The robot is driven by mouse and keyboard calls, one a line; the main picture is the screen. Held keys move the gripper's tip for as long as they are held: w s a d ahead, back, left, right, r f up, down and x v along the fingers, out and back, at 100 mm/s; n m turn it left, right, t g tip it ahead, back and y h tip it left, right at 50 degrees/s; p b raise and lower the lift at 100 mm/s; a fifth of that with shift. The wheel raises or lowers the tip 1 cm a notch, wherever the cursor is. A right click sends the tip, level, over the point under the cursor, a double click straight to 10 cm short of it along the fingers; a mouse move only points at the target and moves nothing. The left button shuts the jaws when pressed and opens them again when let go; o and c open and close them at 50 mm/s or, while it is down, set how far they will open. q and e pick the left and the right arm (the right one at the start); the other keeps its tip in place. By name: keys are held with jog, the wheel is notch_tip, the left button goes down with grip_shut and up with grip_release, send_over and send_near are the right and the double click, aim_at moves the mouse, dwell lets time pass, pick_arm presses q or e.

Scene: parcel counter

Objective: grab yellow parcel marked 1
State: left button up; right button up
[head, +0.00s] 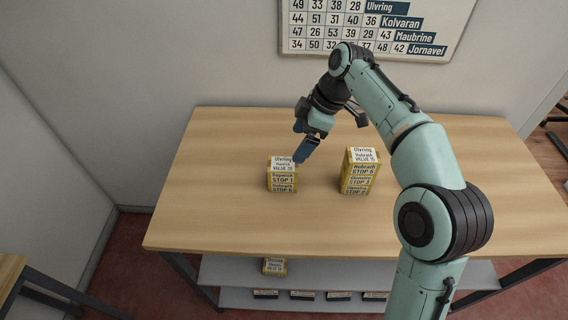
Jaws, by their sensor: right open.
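Two yellow parcels with white labels stand upright on the wooden table. The left parcel (283,180) has a label line that seems to read STOP 1, with a STOP 6 line below it. The taller right parcel (356,184) has several STOP lines, which seem to include 5 and 3. My right gripper (302,154) is open, its blue fingers pointing down at the upper right of the left parcel. It overlaps the parcel's top edge in the picture; I cannot tell whether they touch. My left gripper is out of view.
The wooden table (220,215) is bare around the parcels. A smaller yellow parcel (274,267) sits on the grey shelf below, and several dark items lie lower down. A number board (375,28) hangs on the back wall. Another table edge (9,275) shows at lower left.

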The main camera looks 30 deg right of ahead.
aim_at(284, 164)
jog(key=b+x, duration=0.1)
jog(key=x, duration=0.5)
jog(key=shift+s, duration=0.1)
jog(key=shift+w+d+b+x, duration=0.1)
jog(key=shift+w+b+x, duration=0.1)
jog(key=shift+x, duration=1.2)
jog(key=shift+w+d+b+x, duration=0.1)
jog(key=shift+b+x, duration=0.1)
jog(key=shift+x, duration=1.2)
jog(key=c, duration=1.1)
